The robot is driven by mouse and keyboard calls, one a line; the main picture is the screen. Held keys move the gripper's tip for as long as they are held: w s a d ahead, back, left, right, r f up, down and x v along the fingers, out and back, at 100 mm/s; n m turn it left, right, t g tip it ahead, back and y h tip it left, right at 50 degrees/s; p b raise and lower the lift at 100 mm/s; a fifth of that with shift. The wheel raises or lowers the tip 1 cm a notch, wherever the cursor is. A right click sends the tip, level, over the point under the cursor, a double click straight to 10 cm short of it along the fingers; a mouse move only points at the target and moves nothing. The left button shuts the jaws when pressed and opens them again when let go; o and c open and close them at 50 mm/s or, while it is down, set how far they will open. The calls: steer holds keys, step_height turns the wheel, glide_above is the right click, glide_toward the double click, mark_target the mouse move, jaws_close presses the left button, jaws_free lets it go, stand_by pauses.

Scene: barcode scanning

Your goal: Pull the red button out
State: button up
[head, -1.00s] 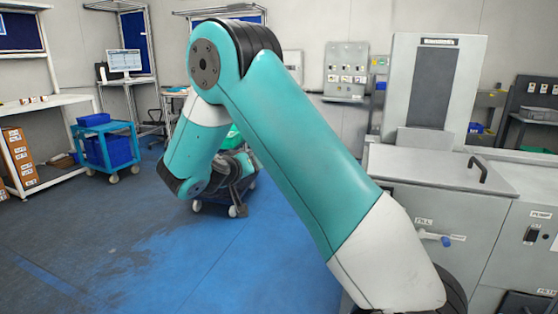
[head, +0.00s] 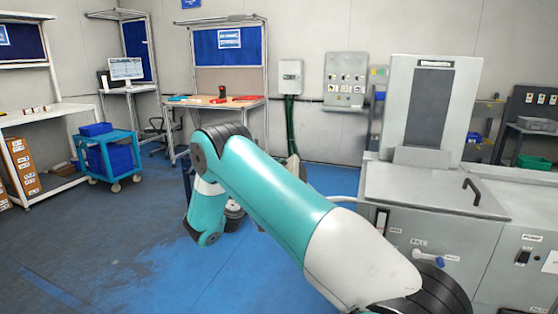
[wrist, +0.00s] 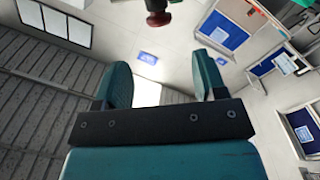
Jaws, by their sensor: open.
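My gripper (wrist: 163,80) is open in the wrist view, with its two teal fingers apart and nothing between them. A small dark and red knob-like thing (wrist: 157,6) shows at the top edge of the wrist view, beyond the fingers and apart from them; it looks like the red button but is partly cut off. In the head view my teal and white arm is bent in the foreground. My gripper cannot be made out clearly there, and I cannot pick out the red button in that view.
A grey machine (head: 442,206) with a handled lid stands close on the right. A workbench (head: 232,103) and grey wall panels (head: 345,80) are at the back. A blue cart (head: 107,152) stands left. The blue floor at left centre is clear.

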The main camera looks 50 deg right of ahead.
steer(key=p+x, duration=0.4)
steer(key=x, duration=0.8)
steer(key=shift+d+f, duration=0.1)
steer(key=shift+d, duration=0.3)
